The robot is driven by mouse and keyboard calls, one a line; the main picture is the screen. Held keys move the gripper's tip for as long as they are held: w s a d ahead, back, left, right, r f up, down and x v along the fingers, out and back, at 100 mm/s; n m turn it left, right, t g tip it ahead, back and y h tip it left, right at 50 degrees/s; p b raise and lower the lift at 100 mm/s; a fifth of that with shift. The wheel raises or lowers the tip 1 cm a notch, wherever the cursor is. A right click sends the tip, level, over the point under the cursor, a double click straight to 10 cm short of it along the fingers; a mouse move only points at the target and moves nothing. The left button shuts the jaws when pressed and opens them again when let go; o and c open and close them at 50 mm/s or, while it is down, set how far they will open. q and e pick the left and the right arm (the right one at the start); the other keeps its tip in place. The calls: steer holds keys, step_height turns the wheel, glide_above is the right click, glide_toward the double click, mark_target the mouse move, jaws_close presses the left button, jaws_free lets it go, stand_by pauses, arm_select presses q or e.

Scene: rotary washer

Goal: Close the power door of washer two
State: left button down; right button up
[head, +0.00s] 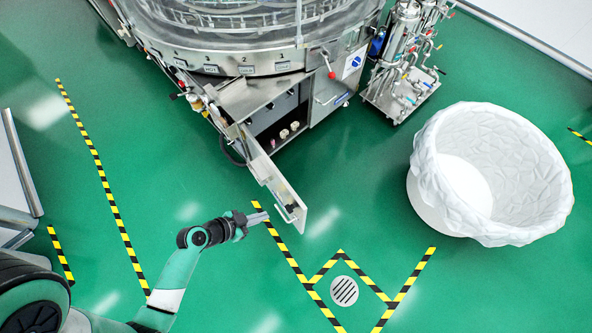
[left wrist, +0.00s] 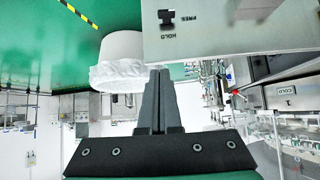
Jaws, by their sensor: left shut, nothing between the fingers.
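The washer's metal power door (head: 268,175) stands swung open, sticking out from the washer's lower front toward the bottom of the head view. It has a small handle (head: 289,213) near its free end. My left gripper (head: 262,217) is shut and empty, just left of that free end; I cannot tell whether it touches. In the left wrist view the shut fingers (left wrist: 155,100) point up the picture. A metal panel (left wrist: 235,40), apparently this door, lies just beyond them, with a black latch (left wrist: 166,17) and the words HOLD and FREE. My right gripper is not in view.
The round washer (head: 240,50) fills the top of the head view, with its open compartment (head: 280,125) right of the door. A piping unit (head: 402,75) stands beside it. A white bowl-shaped chair (head: 490,175) is at right. Green floor around the door is clear.

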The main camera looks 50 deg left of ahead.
arm_select(q)
step_height(320, 180, down, 2)
steer(key=f, duration=0.1)
steer(key=b, duration=0.5)
glide_toward(295, 202)
steer(key=x, duration=0.5)
steer(key=shift+w+f, duration=0.1)
steer(key=shift+f, duration=0.3)
steer(key=shift+w, duration=0.3)
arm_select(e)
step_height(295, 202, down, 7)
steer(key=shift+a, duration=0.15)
arm_select(q)
steer(key=shift+w, duration=0.1)
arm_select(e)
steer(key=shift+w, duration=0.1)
